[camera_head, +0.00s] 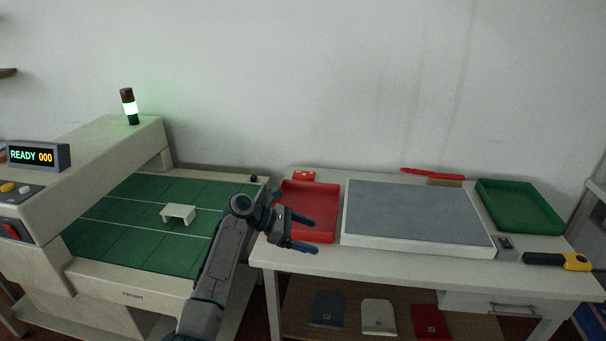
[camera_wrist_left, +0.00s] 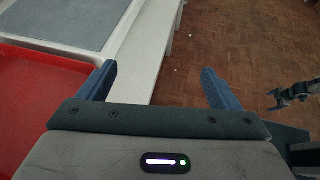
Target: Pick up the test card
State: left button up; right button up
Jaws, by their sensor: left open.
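My left gripper (camera_head: 312,235) is open and empty, above the front edge of the white table by the red tray (camera_head: 322,236). In the left wrist view its two blue fingers (camera_wrist_left: 160,78) stand wide apart, with the table edge and the floor behind them. I cannot make out for certain which thing is the test card. A small red piece with a white mark (camera_head: 304,175) lies behind the red tray. A grey (camera_head: 327,309), a white (camera_head: 379,316) and a red flat piece (camera_head: 430,321) lie on the lower shelf. My right gripper (camera_wrist_left: 292,95) shows small at the right of the left wrist view.
A large grey pad (camera_head: 418,212) lies on the table, with a green tray (camera_head: 520,204) and a yellow-black tool (camera_head: 560,261) to its right. At left is the machine with a green bed (camera_head: 125,240), a small white bridge piece (camera_head: 178,213) and a READY display (camera_head: 38,156).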

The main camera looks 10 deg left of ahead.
aim_at(298, 175)
jog(key=i+j, duration=0.35)
jog(key=i, duration=0.25)
jog(key=i+j, duration=0.4)
jog(key=i, duration=0.15)
jog(key=i+j, duration=0.35)
jog(key=i, duration=0.25)
